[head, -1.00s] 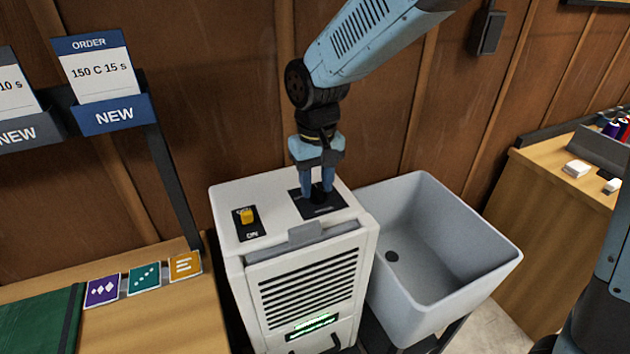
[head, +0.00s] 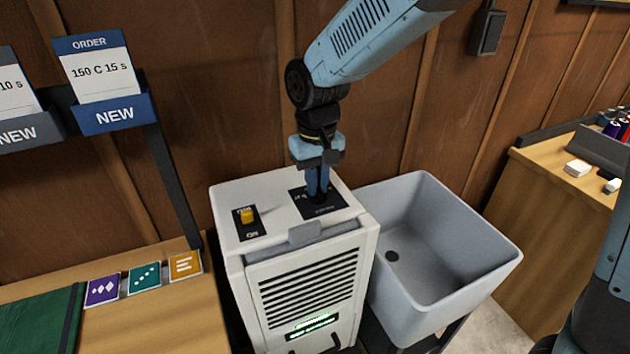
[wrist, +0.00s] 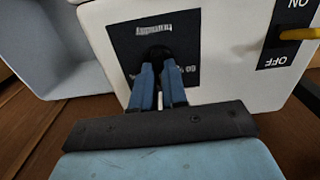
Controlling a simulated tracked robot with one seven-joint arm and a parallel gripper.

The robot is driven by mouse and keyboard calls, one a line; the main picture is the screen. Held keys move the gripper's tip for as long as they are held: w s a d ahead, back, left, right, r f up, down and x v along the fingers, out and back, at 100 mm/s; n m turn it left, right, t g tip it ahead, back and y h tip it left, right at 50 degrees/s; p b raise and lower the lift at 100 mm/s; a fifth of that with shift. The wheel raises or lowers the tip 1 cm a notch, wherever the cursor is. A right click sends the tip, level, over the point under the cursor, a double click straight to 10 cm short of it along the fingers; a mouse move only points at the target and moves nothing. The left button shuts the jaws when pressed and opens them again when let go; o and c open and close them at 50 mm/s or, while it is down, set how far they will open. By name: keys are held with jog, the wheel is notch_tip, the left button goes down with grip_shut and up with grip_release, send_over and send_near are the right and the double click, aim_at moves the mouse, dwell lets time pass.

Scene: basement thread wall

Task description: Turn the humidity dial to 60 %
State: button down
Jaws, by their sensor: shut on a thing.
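The humidity dial is a small dark knob (wrist: 158,54) on a black label plate (head: 318,205) on top of a white dehumidifier (head: 240,186). My gripper (head: 318,193) points down at the plate from above. In the wrist view my blue fingers (wrist: 158,88) are shut on the knob, which shows just beyond their tips. The plate's word looks like "Humidity"; a marking beside the fingers seems to read 60 %. The knob's pointer is hidden. A green lit display (head: 313,327) is on the machine's front, its text too small to read.
A yellow ON/OFF switch (head: 246,215) sits left of the dial on the same top. A grey sink (head: 440,260) stands close on the right. Order cards (head: 98,75) hang at left above a wooden bench (head: 150,325). A wood-panelled wall is behind.

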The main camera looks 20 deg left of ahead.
jog(key=shift+n, duration=0.4)
jog(key=n, duration=0.5)
jog(key=shift+s+n, duration=0.1)
jog(key=shift+n, duration=0.2)
jog(key=n, duration=0.5)
jog(key=shift+s, duration=0.1)
jog(key=shift+a+n, duration=0.1)
jog(key=shift+n, duration=0.2)
jog(key=c, duration=1.2)
grip_release()
jog(key=shift+o, duration=0.2)
